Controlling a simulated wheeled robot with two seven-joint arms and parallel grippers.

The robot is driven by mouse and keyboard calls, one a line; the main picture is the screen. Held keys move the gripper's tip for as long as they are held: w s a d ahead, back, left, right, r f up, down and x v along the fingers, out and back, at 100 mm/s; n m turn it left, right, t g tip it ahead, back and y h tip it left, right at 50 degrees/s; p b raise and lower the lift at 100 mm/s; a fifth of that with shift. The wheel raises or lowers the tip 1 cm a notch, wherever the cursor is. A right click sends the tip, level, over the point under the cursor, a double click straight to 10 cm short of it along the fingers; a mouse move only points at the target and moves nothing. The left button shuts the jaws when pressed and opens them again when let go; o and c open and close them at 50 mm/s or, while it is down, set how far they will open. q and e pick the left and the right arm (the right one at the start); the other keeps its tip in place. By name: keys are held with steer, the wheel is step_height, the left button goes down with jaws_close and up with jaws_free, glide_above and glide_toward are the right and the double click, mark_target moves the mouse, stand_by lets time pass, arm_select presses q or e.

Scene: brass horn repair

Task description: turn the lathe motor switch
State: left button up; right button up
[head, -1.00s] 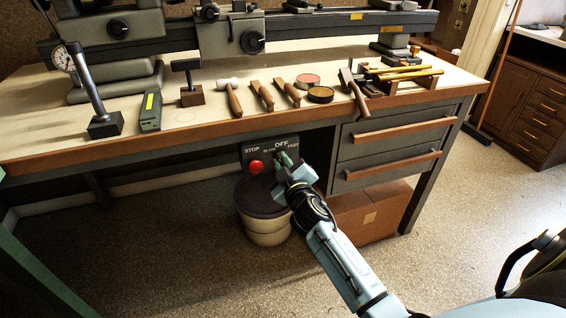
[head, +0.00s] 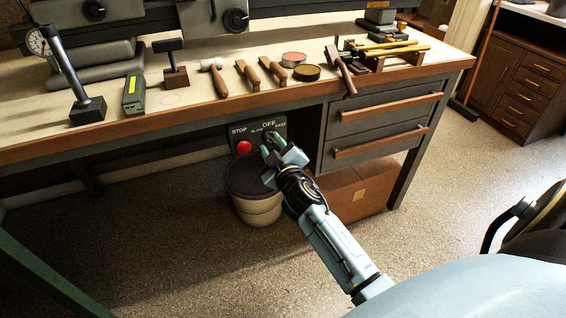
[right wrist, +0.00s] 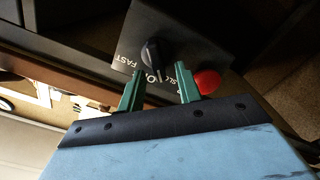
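The dark switch panel (head: 240,132) hangs under the bench's front edge, with STOP, SLOW, OFF and FAST lettering and a red stop button (head: 244,147). In the right wrist view the black rotary switch knob (right wrist: 154,52) stands on the panel (right wrist: 190,42), with the red button (right wrist: 207,81) to its right. My right gripper (head: 267,143) is in front of the panel and hides the knob in the head view. In the right wrist view its green fingers (right wrist: 161,78) are apart, with the knob just beyond the gap between their tips. My left gripper is not in view.
The wooden-topped bench (head: 200,110) carries hammers, tins, a dial gauge and the lathe (head: 215,15). Drawers (head: 385,125) are right of the panel. A lidded bucket (head: 255,205) and a cardboard box (head: 350,190) stand below. The floor in front is clear.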

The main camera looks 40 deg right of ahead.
steer(key=v, duration=0.3)
steer(key=shift+s+r+p, duration=0.1)
steer(key=shift+s+p, duration=0.25)
steer(key=shift+s, duration=0.05)
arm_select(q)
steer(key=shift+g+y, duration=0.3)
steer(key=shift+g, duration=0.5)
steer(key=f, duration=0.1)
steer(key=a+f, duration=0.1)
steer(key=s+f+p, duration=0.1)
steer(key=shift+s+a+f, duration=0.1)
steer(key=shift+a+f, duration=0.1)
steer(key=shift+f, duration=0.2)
arm_select(e)
glide_toward(270, 142)
steer(key=v, duration=0.4)
steer(key=shift+a+r, duration=0.1)
steer(key=shift+r, duration=0.05)
